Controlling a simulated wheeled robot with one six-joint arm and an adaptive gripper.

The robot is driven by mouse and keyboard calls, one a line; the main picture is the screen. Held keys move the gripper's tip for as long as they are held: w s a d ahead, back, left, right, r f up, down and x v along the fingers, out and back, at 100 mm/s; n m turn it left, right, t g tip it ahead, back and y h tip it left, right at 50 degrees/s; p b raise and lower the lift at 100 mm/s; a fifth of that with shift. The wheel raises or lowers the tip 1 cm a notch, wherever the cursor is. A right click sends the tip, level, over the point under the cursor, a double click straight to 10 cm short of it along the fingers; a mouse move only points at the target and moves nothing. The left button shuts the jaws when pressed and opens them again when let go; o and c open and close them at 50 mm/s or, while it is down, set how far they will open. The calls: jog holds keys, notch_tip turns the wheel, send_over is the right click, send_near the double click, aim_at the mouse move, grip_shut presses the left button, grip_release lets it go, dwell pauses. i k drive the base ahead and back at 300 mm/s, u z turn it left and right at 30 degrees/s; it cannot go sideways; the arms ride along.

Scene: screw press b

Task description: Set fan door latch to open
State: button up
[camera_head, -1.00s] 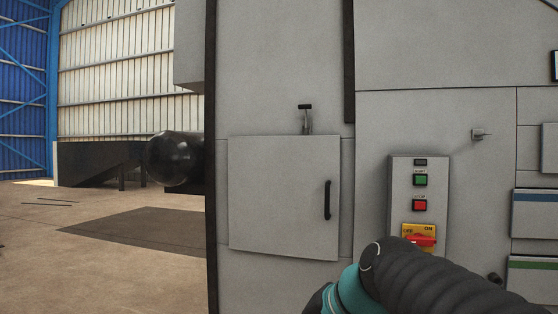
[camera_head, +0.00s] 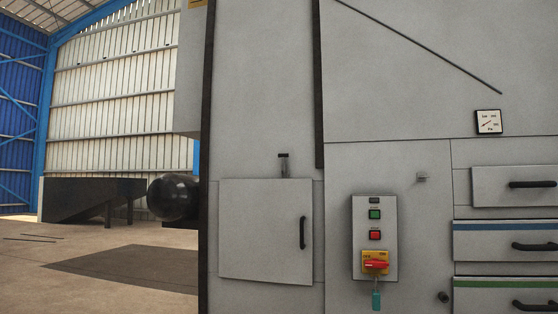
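The small door (camera_head: 265,230) with a black vertical handle (camera_head: 303,232) is on the grey machine, left of the control box. It appears closed. A small latch (camera_head: 283,164) with a black top and a grey stem stands upright just above the door's top edge. I take it for the fan door latch. Its exact setting is too small to read. My gripper is not in view, so I cannot tell its state or its distance from the latch.
Right of the door, a control box (camera_head: 375,220) carries green and red buttons and a red rotary switch (camera_head: 376,264) on yellow. A small teal item (camera_head: 376,300) hangs below it. Drawers (camera_head: 505,240) with black handles are at the right. Open floor (camera_head: 100,290) lies left of the machine.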

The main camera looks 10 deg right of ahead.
aim_at(280, 155)
jog(key=u, duration=0.2)
jog(key=i, duration=1.4)
jog(key=z, duration=0.9)
